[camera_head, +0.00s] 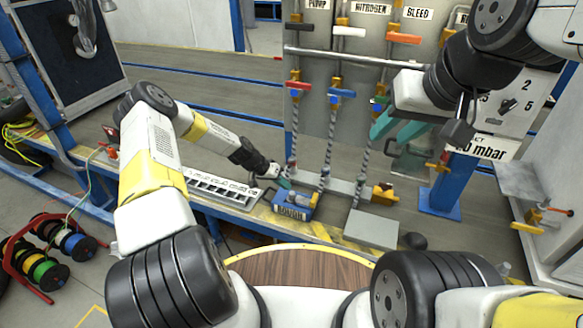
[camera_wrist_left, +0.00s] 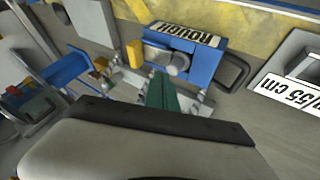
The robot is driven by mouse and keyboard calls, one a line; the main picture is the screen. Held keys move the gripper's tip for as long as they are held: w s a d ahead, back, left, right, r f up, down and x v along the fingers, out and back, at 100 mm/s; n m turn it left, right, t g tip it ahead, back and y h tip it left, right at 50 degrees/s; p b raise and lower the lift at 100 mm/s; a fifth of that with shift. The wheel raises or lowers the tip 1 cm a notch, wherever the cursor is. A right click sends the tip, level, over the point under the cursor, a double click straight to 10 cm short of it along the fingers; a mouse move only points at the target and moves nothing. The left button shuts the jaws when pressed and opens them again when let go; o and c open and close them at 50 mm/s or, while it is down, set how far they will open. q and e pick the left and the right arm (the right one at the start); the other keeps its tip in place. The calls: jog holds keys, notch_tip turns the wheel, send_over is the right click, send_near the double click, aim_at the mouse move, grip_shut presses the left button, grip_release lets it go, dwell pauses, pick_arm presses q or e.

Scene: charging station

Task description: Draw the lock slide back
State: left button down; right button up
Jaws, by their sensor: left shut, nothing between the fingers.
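A blue block with a white lettered label (camera_head: 292,205) sits on the yellow-edged bench; the left wrist view shows it too (camera_wrist_left: 207,62). A round grey knob (camera_wrist_left: 177,64) and a yellow piece (camera_wrist_left: 135,54) are at its side. I cannot tell which part is the lock slide. My left gripper (camera_head: 284,183) is shut and empty, just beside the block. Its teal fingers (camera_wrist_left: 160,92) point at the knob side; whether they touch is unclear. My right gripper (camera_head: 396,130) appears open, its teal fingers apart in front of the valve panel.
Hoses (camera_head: 327,150) hang from coloured valve handles above the block. A grey plate (camera_head: 371,229) lies to its right and a slotted white rack (camera_head: 215,188) to its left. A blue post (camera_head: 446,185) stands at right.

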aim_at(315, 199)
pick_arm(q)
jog(key=x, duration=0.7)
jog(key=shift+d+f, duration=0.15)
jog(key=shift+f, duration=0.05)
jog(key=shift+s+d, duration=0.2)
jog(key=shift+d, duration=0.4)
jog(key=shift+s+d, duration=0.2)
jog(key=shift+d, duration=0.4)
jog(key=shift+s+d, duration=0.2)
jog(key=shift+d, duration=0.5)
jog(key=d, duration=0.2)
jog(key=s+d, duration=0.1)
jog(key=shift+s+d, duration=0.15)
jog(key=shift+d, duration=0.25)
jog(key=shift+a, duration=0.1)
